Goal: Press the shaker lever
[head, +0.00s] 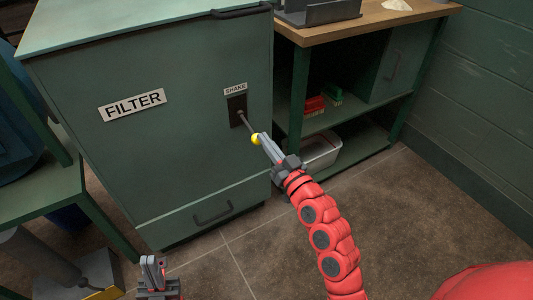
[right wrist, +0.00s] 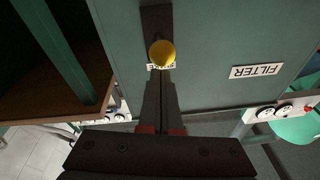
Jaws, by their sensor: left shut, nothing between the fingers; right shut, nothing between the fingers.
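The shaker lever is a thin rod with a yellow knob (head: 256,139), sticking out of a dark slot plate (head: 237,110) under the SHAKE label (head: 235,89) on the green filter cabinet (head: 180,140). The rod slopes down and outward to the knob. My right gripper (head: 264,140) is shut and empty, its fingertips right at the knob. In the right wrist view the yellow knob (right wrist: 162,53) sits just beyond the closed fingertips (right wrist: 160,72); I cannot tell whether they touch. My left gripper (head: 152,264) is shut and empty, low in front of the cabinet.
A wooden-topped bench (head: 370,22) with shelves stands right of the cabinet. A red item (head: 314,105) and a white bin (head: 322,150) are on its shelves. A green frame (head: 45,190) stands at left. The tiled floor (head: 420,210) at right is clear.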

